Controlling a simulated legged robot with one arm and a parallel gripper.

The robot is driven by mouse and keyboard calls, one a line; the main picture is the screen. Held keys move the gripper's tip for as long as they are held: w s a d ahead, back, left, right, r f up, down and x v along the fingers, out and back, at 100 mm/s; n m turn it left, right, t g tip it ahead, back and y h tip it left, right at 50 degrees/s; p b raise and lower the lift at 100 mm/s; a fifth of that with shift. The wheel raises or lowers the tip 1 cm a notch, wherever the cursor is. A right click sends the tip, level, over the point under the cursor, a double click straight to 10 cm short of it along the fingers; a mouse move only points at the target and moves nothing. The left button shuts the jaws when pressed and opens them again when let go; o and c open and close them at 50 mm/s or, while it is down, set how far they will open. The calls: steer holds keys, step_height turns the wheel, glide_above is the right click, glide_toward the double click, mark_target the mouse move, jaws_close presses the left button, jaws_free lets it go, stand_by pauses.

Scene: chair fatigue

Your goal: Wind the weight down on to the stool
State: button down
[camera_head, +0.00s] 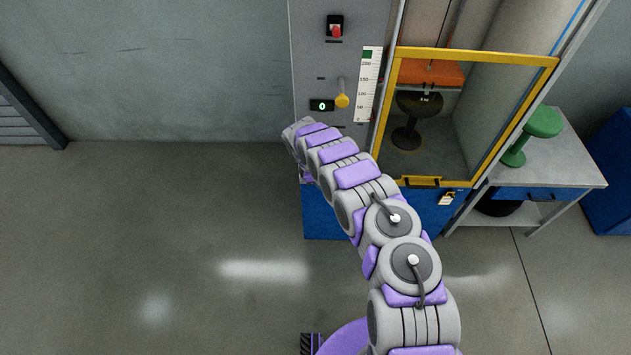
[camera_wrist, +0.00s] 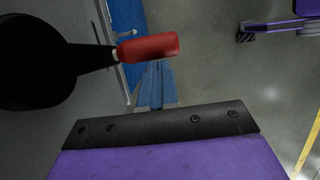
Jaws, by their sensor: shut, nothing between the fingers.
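An orange weight (camera_head: 445,74) hangs on a cable inside the machine, above the black stool (camera_head: 408,138). A narrow gap seems to show between them. The stool stands upright behind the yellow-framed guard (camera_head: 475,55). The display (camera_head: 322,105) reads 0. In the wrist view a black crank (camera_wrist: 40,62) with a red handle (camera_wrist: 148,47) fills the upper left. My gripper (camera_wrist: 160,125) is shut and empty, its dark edge below the red handle and apart from it in the picture. In the head view my arm reaches to the panel's lower left; the fingertips are hidden there.
The grey panel carries a red switch (camera_head: 335,30), a scale (camera_head: 368,85) and a yellow-knobbed lever (camera_head: 342,100). A padlock (camera_head: 446,199) is on the blue base (camera_head: 322,215). A green stool (camera_head: 542,123) stands on a side table (camera_head: 575,172). The left floor is clear.

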steer(key=shift+s+d+f, duration=0.1)
steer(key=shift+d+f, duration=0.25)
steer(key=shift+d, duration=0.05)
stand_by(0.5)
